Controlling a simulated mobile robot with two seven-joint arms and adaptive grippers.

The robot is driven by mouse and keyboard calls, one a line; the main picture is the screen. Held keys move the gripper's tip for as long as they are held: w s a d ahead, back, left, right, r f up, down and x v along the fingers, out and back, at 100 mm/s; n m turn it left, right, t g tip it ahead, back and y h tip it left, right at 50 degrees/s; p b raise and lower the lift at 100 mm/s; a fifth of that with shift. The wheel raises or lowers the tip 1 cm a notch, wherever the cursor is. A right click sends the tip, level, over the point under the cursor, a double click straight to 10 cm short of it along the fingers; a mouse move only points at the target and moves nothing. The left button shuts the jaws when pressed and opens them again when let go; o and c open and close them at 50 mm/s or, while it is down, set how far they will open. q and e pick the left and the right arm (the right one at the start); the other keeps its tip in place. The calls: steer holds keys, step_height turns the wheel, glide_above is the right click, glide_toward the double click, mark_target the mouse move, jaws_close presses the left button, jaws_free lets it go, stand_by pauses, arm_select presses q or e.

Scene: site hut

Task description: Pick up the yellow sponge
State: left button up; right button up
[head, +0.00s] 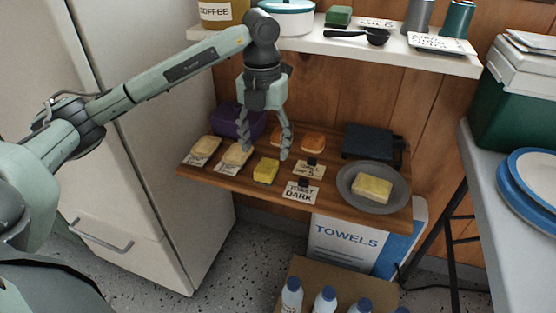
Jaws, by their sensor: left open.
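The yellow sponge (266,171), a small bright yellow block, lies on the brown wooden shelf (232,178) near its front edge. My left gripper (264,153) points down with its fingers spread, open and empty. In the picture its fingertips are just above the sponge, to either side of it; whether they are over it or behind it in depth is hard to tell. The sponge shows in full. My right gripper is not in view.
Bread slices (236,155) with labels lie left of the sponge, beside a purple container (229,121). A grey plate (345,193) with a pale yellow block (372,188) is farther right. A white shelf (300,44) hangs above.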

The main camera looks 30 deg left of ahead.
mark_target(265, 168)
arm_select(q)
steer(key=shift+s+f, duration=0.15)
steer(key=shift+f, duration=0.8)
steer(key=shift+a+f, duration=0.1)
steer(key=shift+f, duration=0.55)
step_height(265, 168, down, 4)
steer(key=shift+a+f, duration=0.1)
steer(key=shift+f, duration=0.05)
steer(key=shift+w, duration=0.2)
steer(key=c, duration=1)
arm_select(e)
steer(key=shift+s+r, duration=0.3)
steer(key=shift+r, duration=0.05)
arm_select(q)
steer(key=shift+c, duration=0.2)
